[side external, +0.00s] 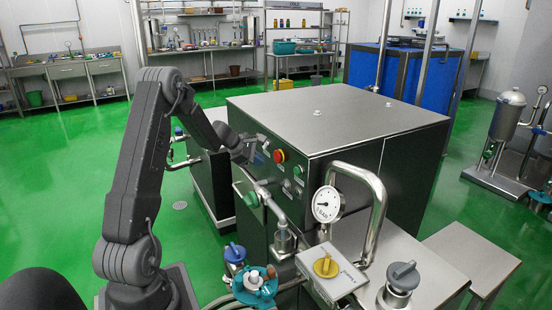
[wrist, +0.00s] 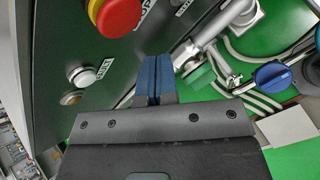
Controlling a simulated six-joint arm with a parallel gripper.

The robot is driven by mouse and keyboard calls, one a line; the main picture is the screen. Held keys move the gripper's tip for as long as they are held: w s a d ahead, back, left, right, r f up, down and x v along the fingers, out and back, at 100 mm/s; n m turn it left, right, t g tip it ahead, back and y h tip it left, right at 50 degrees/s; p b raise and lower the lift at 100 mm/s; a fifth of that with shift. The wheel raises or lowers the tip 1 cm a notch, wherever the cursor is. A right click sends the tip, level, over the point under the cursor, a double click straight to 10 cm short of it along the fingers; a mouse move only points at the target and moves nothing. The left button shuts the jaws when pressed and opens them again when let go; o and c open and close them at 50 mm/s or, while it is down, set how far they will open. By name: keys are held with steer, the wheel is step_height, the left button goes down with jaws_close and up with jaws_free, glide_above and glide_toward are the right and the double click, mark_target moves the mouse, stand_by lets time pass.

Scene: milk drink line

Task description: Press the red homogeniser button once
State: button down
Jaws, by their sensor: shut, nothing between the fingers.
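A red mushroom button (side external: 280,156) with a yellow collar sits on the dark front panel of a steel-topped machine (side external: 335,120). In the wrist view the red button (wrist: 120,12) is cut by the top edge, above and left of my fingertips. My gripper (side external: 261,158) is close to the panel, left of the red button in the side view. Its blue fingers (wrist: 156,62) are together and empty in the wrist view. The red button stands clear of the fingers in the wrist view. Whether the fingertips touch the panel, I cannot tell.
A green button (side external: 298,171) is beside the red one. A white button (wrist: 82,76) is left of my fingers. Steel pipes, a gauge (side external: 327,204) and a blue-handled valve (wrist: 272,75) crowd the area in front. Green floor is open to the left.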

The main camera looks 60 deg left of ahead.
steer(key=shift+s, duration=1.3)
steer(key=d+r+m+g+h, duration=0.1)
steer(key=d+r+m, duration=0.35)
steer(key=d, duration=0.45)
steer(key=s+d+r+m+g, duration=0.1)
steer(key=d+r+m, duration=0.35)
steer(key=d, duration=0.45)
steer(key=d+r+m+g+h, duration=0.1)
steer(key=d+r+m, duration=0.35)
steer(key=d, duration=0.45)
steer(key=s+d+m+y, duration=0.1)
steer(key=s+d+m, duration=0.5)
steer(key=s+m, duration=0.1)
steer(key=s+d+r+m+y, duration=0.1)
steer(key=s+d+m+y, duration=0.1)
steer(key=s+d+m, duration=0.5)
steer(key=s, duration=0.3)
steer(key=shift+s, duration=0.2)
